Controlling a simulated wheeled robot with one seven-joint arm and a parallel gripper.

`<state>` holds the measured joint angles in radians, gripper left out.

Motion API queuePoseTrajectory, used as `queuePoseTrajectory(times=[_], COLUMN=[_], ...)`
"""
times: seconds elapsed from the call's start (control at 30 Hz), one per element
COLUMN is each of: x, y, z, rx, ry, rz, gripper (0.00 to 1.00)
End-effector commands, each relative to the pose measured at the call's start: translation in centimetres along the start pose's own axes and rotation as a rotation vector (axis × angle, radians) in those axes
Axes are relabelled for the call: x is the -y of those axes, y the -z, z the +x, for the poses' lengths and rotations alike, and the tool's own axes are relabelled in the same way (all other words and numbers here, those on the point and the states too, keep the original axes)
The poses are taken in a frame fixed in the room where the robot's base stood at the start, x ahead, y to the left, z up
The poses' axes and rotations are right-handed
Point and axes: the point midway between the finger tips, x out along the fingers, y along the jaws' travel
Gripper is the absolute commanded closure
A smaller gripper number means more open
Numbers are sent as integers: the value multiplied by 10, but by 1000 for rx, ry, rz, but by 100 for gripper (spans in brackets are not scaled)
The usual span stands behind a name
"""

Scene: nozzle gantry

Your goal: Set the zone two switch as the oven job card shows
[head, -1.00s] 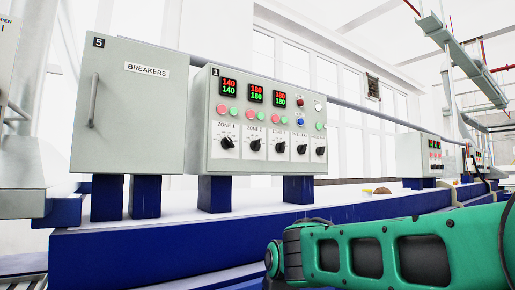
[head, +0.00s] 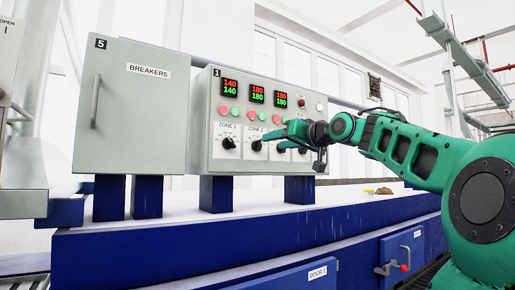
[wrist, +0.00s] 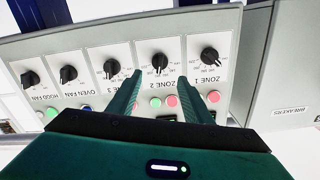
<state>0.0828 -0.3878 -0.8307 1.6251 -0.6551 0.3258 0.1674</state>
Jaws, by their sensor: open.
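The zone two switch is a black rotary knob (wrist: 158,63) on a white plate labelled ZONE 2, upside down in the wrist view. In the head view the same knob (head: 256,146) is on the grey control panel (head: 213,160), left of my fingertips. Its exact setting is too small to read. My gripper (head: 282,138) is open and empty in front of the panel. In the wrist view its two fingers (wrist: 161,72) appear on either side of the zone two knob; contact cannot be told. No job card is recognisable.
The zone one knob (wrist: 210,56) and the third knob (wrist: 111,69) flank zone two closely. Round coloured buttons (wrist: 163,102) and digital displays (head: 256,94) share the panel. The BREAKERS cabinet (head: 140,130) stands left. A door handle with a red knob (head: 395,267) is below right.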

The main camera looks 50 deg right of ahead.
Motion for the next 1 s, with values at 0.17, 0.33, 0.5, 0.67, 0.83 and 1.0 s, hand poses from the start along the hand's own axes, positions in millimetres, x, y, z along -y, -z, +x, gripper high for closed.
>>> queuePoseTrajectory(times=[0.17,0.33,0.5,0.67,0.83,1.0], x=[0,0,-1,-1,-1,-1], y=[-2,-2,-1,-1,-1,-1], z=[34,61,77,84,85,85], rx=[5,4,3,2,1,2], ry=[-1,-1,-3,-1,-1,-1], rz=[-2,-2,-1,0,0,0], gripper=[54,54,54,54,54,64])
